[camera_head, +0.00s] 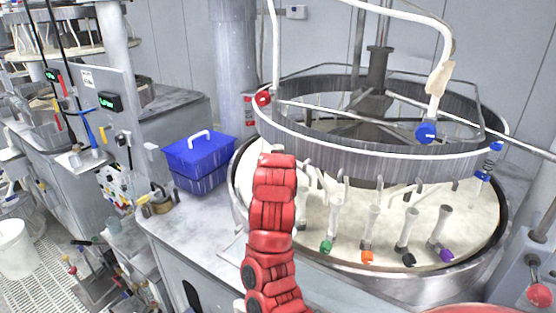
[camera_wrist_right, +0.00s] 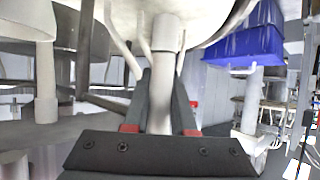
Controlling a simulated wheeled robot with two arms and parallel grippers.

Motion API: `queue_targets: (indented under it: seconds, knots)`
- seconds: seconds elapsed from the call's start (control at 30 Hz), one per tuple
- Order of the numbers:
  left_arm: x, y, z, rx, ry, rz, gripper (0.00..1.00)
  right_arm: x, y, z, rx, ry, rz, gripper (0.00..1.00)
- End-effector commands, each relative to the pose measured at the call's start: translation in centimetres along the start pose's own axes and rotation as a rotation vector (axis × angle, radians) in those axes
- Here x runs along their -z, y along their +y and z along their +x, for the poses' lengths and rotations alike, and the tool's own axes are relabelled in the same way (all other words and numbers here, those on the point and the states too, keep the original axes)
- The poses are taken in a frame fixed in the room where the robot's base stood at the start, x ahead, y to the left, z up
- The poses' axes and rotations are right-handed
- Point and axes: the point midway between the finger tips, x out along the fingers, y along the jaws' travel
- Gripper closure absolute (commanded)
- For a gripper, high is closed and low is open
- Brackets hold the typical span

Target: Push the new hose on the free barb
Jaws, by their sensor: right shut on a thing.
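My right gripper (camera_wrist_right: 163,76) is shut around a pale upright tube (camera_wrist_right: 165,32) in the right wrist view, one dark finger on each side. I cannot tell if this tube is the new hose. In the head view my red arm comes up from the bottom and hides this gripper and what it grips. Pale tubes with coloured ends, green (camera_head: 327,246), orange (camera_head: 367,256), black (camera_head: 408,258) and purple (camera_head: 445,254), stand in a row over the cream platen (camera_head: 470,215). I cannot make out a free barb. My left gripper is not in view.
A grey ring (camera_head: 350,145) with red (camera_head: 263,98) and blue (camera_head: 427,132) fittings surrounds the machine above the platen. A blue box (camera_head: 199,150) stands left of my arm; it also shows in the right wrist view (camera_wrist_right: 250,38). Bench top left of my arm is partly clear.

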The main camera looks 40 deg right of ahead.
Motion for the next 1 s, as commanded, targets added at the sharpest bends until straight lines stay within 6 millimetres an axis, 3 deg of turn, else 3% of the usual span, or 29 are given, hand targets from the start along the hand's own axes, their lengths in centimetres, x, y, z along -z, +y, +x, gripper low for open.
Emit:
queue_targets:
  seconds: [0.47,1.0]
  knots:
    - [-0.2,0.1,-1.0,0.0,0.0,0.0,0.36,-0.3,0.1,0.0,-0.007,0.002,0.006,1.0]
    - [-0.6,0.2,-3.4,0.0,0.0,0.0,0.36,-4.9,0.0,2.5,-0.006,-0.002,0.005,1.0]
